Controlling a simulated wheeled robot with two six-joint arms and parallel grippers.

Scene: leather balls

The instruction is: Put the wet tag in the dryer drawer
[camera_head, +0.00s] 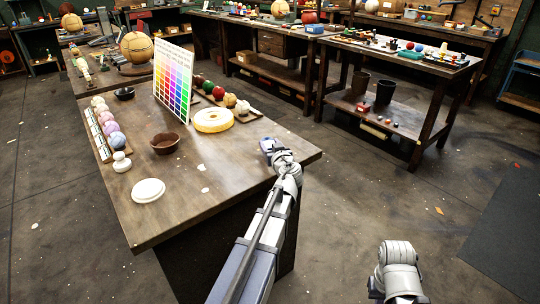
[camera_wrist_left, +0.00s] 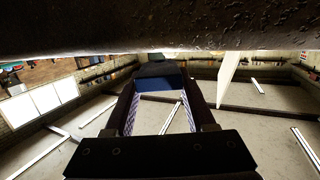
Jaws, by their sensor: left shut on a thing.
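My left gripper (camera_head: 268,146) is at the near right end of the wooden worktable (camera_head: 225,165), close to its edge. It also shows in the left wrist view (camera_wrist_left: 160,90), with its two fingers shut on a small blue piece (camera_wrist_left: 160,84). That piece spans the fingertips; I cannot tell for sure that it is the wet tag. No dryer drawer can be clearly made out. My right gripper is not in view; only a part of my right arm shows at the bottom right of the head view.
A colour chart (camera_head: 173,85), a yellow ring (camera_head: 213,119), a brown bowl (camera_head: 165,143) and a white disc (camera_head: 148,190) are on the worktable. A rack of balls (camera_head: 103,130) lines its left side. Another bench (camera_head: 400,55) stands behind; open floor lies to the right.

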